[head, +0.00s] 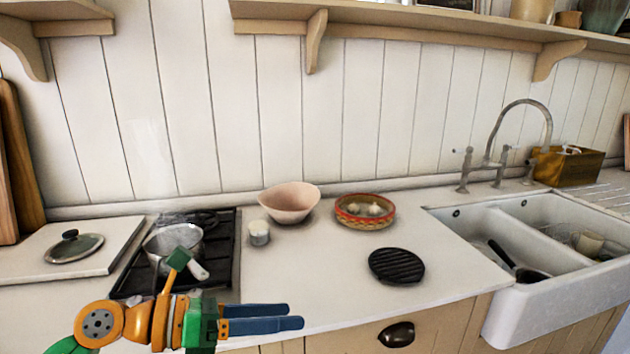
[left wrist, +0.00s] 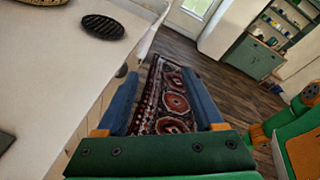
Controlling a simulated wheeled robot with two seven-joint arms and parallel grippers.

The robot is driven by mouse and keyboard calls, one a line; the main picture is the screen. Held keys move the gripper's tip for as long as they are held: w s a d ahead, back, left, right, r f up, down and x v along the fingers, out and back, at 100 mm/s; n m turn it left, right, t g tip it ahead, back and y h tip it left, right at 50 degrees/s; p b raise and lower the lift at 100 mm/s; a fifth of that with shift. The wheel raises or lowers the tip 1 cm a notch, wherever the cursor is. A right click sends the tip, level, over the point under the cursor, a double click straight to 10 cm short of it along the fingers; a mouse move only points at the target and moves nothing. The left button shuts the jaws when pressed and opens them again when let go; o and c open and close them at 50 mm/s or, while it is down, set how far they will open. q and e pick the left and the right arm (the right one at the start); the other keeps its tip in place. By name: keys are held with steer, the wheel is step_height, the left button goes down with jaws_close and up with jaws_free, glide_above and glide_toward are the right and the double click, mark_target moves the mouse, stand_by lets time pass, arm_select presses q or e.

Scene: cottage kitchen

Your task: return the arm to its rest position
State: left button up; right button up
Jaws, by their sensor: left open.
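My left gripper (head: 294,316) is in front of the counter's front edge in the head view, its blue fingers pointing right. The same gripper (left wrist: 163,85) shows in the left wrist view with its two blue fingers apart. It is open and nothing is between the fingers; the patterned rug on the floor shows beyond them. My left arm comes in low at the left, in front of the stove. My right gripper is in neither view.
A saucepan (head: 172,243) stands on the black hob (head: 222,268) behind my arm. A pink bowl (head: 289,201), a red-rimmed basket (head: 365,211), a white-topped jar (head: 259,234) and a black trivet (head: 396,266) are on the counter. A white sink (head: 530,312) is at right.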

arm_select(q)
step_height(320, 180, up, 5)
steer(key=w+d+n+t+h, duration=0.1)
steer(key=w+n+t+h, duration=0.15)
steer(key=n+t, duration=0.75)
steer(key=w+a+f+n+t+y, duration=0.25)
steer(key=a+n+t+y, duration=0.45)
steer(key=n, duration=0.8)
steer(key=s+a+f+n+g+y, duration=0.1)
steer(key=a+f+n+g+y, duration=0.2)
steer(key=f+n+y, duration=0.3)
steer(key=s+a+f+n+g+y, duration=0.25)
steer(key=f+n+y, duration=0.2)
steer(key=f, duration=0.45)
steer(key=s+f+n+g, duration=0.7)
steer(key=s+f+g, duration=0.6)
steer(key=s+f, duration=0.6)
steer(key=s+f+g, duration=0.1)
steer(key=s+f, duration=0.3)
steer(key=f, duration=1.1)
steer(key=s+a+f+g, duration=0.1)
steer(key=s+f, duration=0.9)
steer(key=s, duration=0.2)
steer(key=shift+a, duration=0.4)
